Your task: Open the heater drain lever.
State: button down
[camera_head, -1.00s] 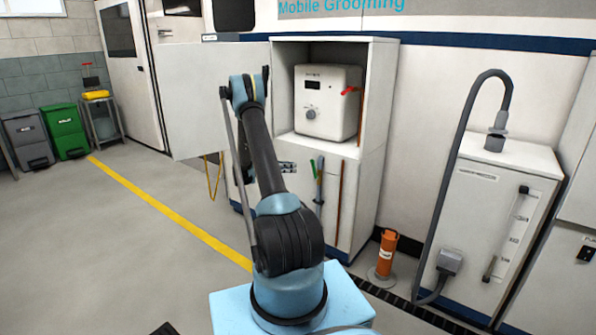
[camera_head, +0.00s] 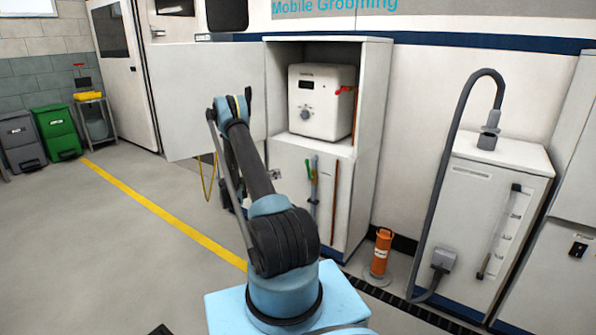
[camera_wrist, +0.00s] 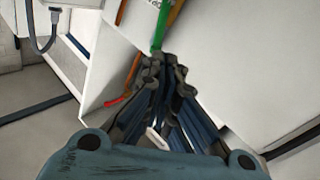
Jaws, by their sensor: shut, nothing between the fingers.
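The heater (camera_head: 320,101) is a white box with a dial and a dark display, on the shelf of an open cabinet. A red lever (camera_head: 346,89) sticks out at its right side. Below the shelf, a green handle (camera_head: 308,170) stands by a grey-blue pipe; it also shows in the wrist view (camera_wrist: 160,28). No label shows which one is the drain lever. My gripper (camera_wrist: 167,68) is shut and empty, just below the green handle in the wrist picture; contact cannot be told. In the head view my arm hides most of it. A red tip (camera_wrist: 117,100) lies left of the fingers.
The cabinet door (camera_head: 190,100) stands open behind my arm. A brown-orange pipe (camera_head: 335,190) runs down the cabinet front. An orange cylinder (camera_head: 381,252) stands on the floor at right, beside a white unit with a grey hose (camera_head: 437,185). Floor at left is clear.

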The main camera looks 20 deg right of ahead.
send_near(309, 169)
jog(key=w+d+r, duration=0.1)
jog(key=d+r, duration=0.1)
jog(key=d, duration=0.3)
jog(key=shift+d+h, duration=0.3)
jog(key=shift+d, duration=0.05)
jog(key=shift+w, duration=0.1)
